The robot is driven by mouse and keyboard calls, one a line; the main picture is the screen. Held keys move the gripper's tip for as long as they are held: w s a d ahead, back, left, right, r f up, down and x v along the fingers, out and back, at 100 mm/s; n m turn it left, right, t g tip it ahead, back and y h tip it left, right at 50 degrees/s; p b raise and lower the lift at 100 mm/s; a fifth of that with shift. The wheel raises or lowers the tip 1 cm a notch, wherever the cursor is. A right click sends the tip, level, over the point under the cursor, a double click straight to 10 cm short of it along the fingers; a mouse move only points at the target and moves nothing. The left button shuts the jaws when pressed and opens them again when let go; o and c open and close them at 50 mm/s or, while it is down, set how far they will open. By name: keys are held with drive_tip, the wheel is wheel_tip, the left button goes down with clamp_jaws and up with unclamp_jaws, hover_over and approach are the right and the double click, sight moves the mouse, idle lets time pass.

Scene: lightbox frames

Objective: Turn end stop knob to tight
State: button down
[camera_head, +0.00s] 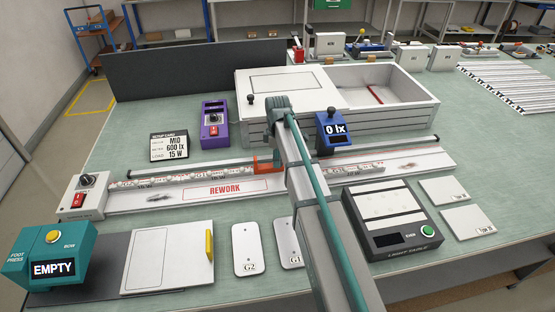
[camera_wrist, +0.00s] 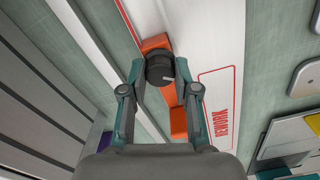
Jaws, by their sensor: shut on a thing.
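The end stop (camera_head: 265,166) is an orange block on the rail above the REWORK strip in the head view. In the wrist view the orange end stop (camera_wrist: 178,123) shows on both sides of a round black knob (camera_wrist: 160,68). The knob has a thin white pointer line that points right and slightly down in the picture. My gripper (camera_wrist: 161,80) is shut on the knob, with one teal-and-grey finger at each side. My arm hides the knob and the fingertips in the head view. No tight or loose marking is readable.
The white REWORK strip (camera_head: 224,190) lies in front of the rail. A blue 0 lx meter (camera_head: 331,134) stands right of my arm, and a purple box (camera_head: 214,126) stands behind the rail at left. A large grey lightbox (camera_head: 395,108) is behind. A light table (camera_head: 390,240) lies right.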

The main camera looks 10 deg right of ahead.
drive_tip(key=m, duration=1.1)
drive_tip(key=shift+w, duration=0.1)
drive_tip(key=m, duration=0.3)
drive_tip(key=shift+d+m+b, duration=0.1)
drive_tip(key=shift+m+b, duration=0.2)
drive_tip(key=m, duration=0.3)
drive_tip(key=shift+m, duration=0.3)
drive_tip(key=m, duration=0.3)
drive_tip(key=shift+m, duration=0.4)
drive_tip(key=m, duration=0.6)
drive_tip(key=shift+d, duration=0.1)
drive_tip(key=shift+m, duration=0.3)
drive_tip(key=c, duration=0.9)
unclamp_jaws()
